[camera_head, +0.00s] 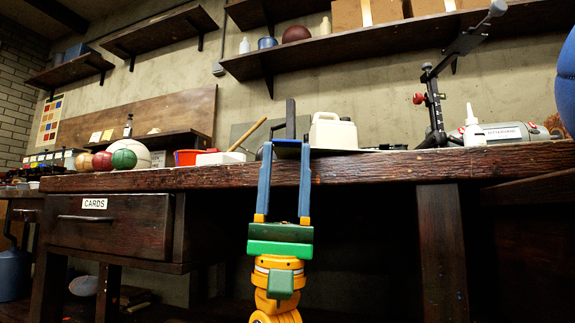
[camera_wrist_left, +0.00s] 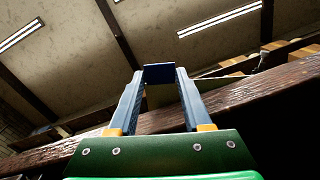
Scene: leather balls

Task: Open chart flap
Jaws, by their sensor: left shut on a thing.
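My left gripper (camera_head: 287,148) reaches up from below in front of the wooden bench. Its two blue fingers rise past the bench's front edge. The fingertips are shut on a dark blue piece, which shows in the left wrist view (camera_wrist_left: 158,73) spanning the gap between them. I cannot tell whether this piece belongs to the chart flap. A chart with coloured squares (camera_head: 49,119) hangs on the wall at far left. My right gripper is not in view.
The bench's thick front edge (camera_head: 400,165) runs across the view. A white jug (camera_head: 332,131), a black stand (camera_head: 433,105) and a white bottle (camera_head: 473,127) are right of my gripper. A green ball (camera_head: 124,159) and a red container (camera_head: 186,157) are left. Shelves (camera_head: 390,42) hang above.

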